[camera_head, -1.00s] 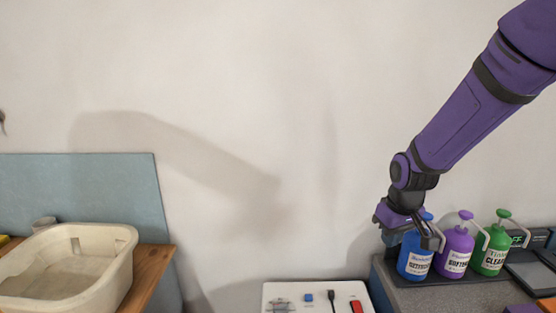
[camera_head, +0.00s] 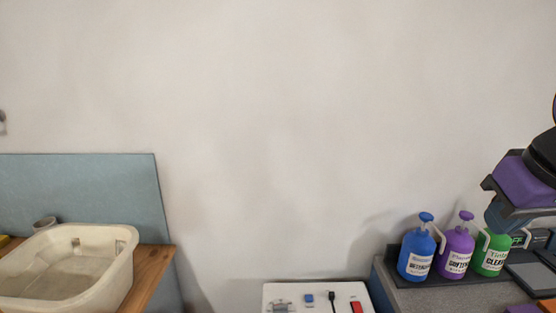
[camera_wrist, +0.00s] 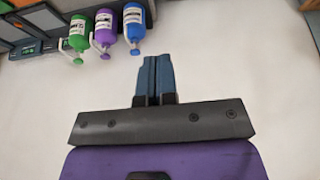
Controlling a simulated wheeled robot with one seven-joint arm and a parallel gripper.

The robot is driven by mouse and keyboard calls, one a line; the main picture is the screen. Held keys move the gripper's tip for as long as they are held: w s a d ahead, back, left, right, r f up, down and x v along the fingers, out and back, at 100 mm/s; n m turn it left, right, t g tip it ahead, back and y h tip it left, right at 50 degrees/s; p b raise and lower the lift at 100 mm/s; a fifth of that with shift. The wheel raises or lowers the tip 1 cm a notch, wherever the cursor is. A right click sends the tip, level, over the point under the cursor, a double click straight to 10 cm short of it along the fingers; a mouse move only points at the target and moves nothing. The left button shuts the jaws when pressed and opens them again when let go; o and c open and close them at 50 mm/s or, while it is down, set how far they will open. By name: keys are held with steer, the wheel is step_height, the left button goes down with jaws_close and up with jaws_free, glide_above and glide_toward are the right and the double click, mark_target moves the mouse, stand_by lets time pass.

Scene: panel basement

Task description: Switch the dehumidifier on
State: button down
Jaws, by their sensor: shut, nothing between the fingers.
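No unit in view is clearly marked as the dehumidifier. A white panel (camera_head: 280,292) is cut off by the bottom edge of the head view. It carries a blue button (camera_head: 308,297), a black lever or plug (camera_head: 332,299) and a red switch (camera_head: 355,306). Their on or off state is too small to tell. My gripper (camera_head: 497,218) is at the right of the head view, in front of the green bottle and well away from the panel. In the wrist view its two blue fingers (camera_wrist: 155,62) are shut together and empty.
A blue bottle (camera_head: 417,254), a purple bottle (camera_head: 457,252) and a green bottle (camera_head: 491,262), all with pumps, stand in a dark rack on the grey counter (camera_head: 405,296). A cream basin (camera_head: 122,245) stands on a wooden top at left. The wall between is bare.

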steer(key=s, duration=0.2)
steer(key=shift+s+d+r, duration=0.15)
steer(key=shift+s+r, duration=0.15)
steer(key=shift+s, duration=0.05)
